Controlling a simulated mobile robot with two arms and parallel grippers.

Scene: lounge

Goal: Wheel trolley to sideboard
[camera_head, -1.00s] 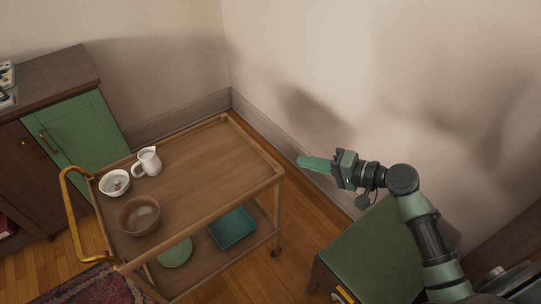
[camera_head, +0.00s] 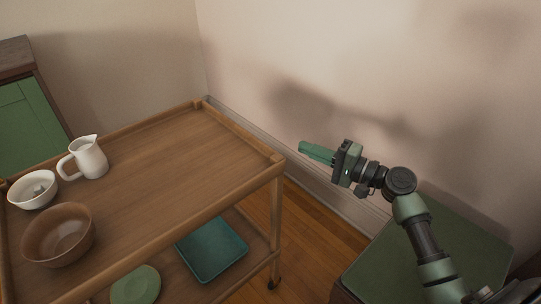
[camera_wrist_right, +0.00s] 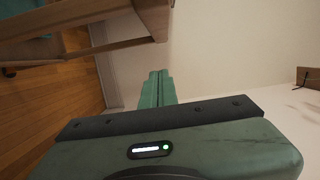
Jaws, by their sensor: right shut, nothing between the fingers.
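The wooden trolley (camera_head: 170,165) fills the left and middle of the head view, close to me. A white jug (camera_head: 88,158), a small white bowl (camera_head: 33,190) and a brown bowl (camera_head: 58,236) stand at the left of its top. Part of its frame shows at the top left of the right wrist view (camera_wrist_right: 85,45). The green sideboard (camera_head: 28,115) stands at the far left, partly out of view. My right gripper (camera_head: 302,147) is shut and empty, raised beside the trolley's right end, apart from it. Its closed fingers show in the wrist view (camera_wrist_right: 157,88). My left gripper is not in view.
The trolley's lower shelf holds a teal tray (camera_head: 212,248) and a green plate (camera_head: 136,285). A green-topped cabinet (camera_head: 440,255) stands at the lower right. A wall (camera_head: 330,60) runs behind. A strip of wooden floor (camera_head: 320,220) shows between trolley and cabinet.

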